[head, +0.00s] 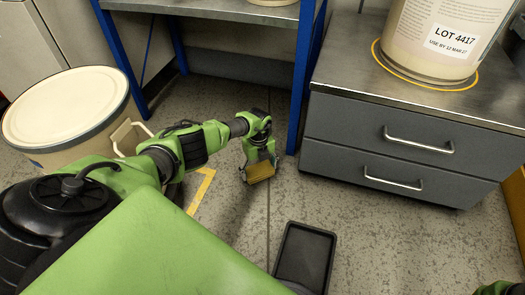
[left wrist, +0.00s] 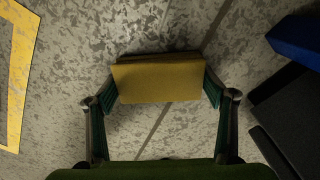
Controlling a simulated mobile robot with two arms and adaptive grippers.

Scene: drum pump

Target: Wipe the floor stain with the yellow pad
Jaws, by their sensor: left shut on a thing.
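My left gripper (head: 259,168) is shut on the yellow pad (head: 261,172) and holds it low by the floor, left of the drawer cabinet. In the left wrist view the pad (left wrist: 160,82) lies level between the two fingers, with a darker brown edge along its far side. I cannot tell whether the pad touches the floor. I cannot make out a distinct floor stain in either view; the floor is speckled grey, and the pad hides a patch of it.
A grey drawer cabinet (head: 400,150) stands right, bearing a labelled drum (head: 437,35). A blue-legged bench (head: 215,8) is behind. A lidded drum (head: 68,110) stands left, near yellow floor tape (head: 201,190). A black tray (head: 305,258) lies in front. Floor between is clear.

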